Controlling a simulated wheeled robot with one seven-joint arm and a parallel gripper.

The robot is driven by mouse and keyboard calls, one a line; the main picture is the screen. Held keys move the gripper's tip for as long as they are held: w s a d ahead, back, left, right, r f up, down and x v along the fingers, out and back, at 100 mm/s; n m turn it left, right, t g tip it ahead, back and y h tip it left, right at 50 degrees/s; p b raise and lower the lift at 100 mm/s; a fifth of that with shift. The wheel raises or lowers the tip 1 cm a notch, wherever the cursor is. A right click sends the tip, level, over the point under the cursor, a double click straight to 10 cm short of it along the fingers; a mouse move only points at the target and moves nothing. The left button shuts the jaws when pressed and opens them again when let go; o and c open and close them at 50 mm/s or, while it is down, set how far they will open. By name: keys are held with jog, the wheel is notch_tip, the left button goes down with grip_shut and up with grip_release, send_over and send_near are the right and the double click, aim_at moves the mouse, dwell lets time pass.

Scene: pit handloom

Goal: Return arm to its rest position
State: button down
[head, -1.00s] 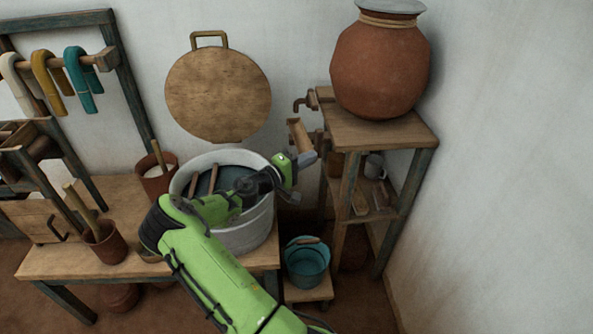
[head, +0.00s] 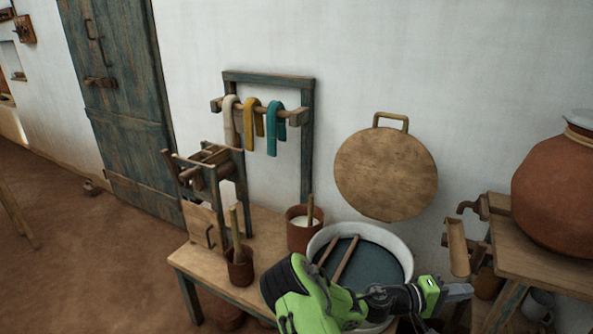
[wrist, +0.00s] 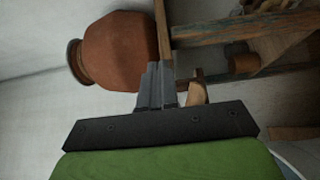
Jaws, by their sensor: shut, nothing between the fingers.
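My green arm reaches up from the bottom of the head view, in front of the large pale vat (head: 404,254). My gripper (head: 462,292) points right, past the vat's right rim and below the wooden spout (head: 457,247) in the picture. In the wrist view my gripper's grey fingers (wrist: 157,85) lie together with nothing between them. Whether the gripper touches the stand beside it, I cannot tell.
A clay pot (head: 556,190) stands on a wooden stand (head: 540,262) at the right; the pot also shows in the wrist view (wrist: 118,50). A low table (head: 205,258) holds a brown cup (head: 239,268) and a pot of white stuff (head: 303,232). Floor (head: 90,260) at the left is open.

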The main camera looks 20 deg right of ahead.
jog(key=a+r+m+t+y+p, duration=0.1)
jog(key=a+r+t+y+p, duration=0.25)
jog(key=a+y, duration=0.45)
jog(key=a+r+m+t+y+p, duration=0.2)
jog(key=a+r+y, duration=0.25)
jog(key=a, duration=0.85)
jog(key=s+a+r+n+t+y+p, duration=0.1)
jog(key=s+a+r+n+t+y, duration=0.1)
jog(key=a+r, duration=0.4)
jog(key=s+a+r+n+t+y+p, duration=0.2)
jog(key=s+a+r, duration=0.5)
jog(key=a, duration=0.4)
jog(key=shift+n+t+y, duration=0.35)
jog(key=shift+n+y, duration=0.1)
jog(key=shift+n, duration=0.55)
jog(key=shift+s, duration=0.1)
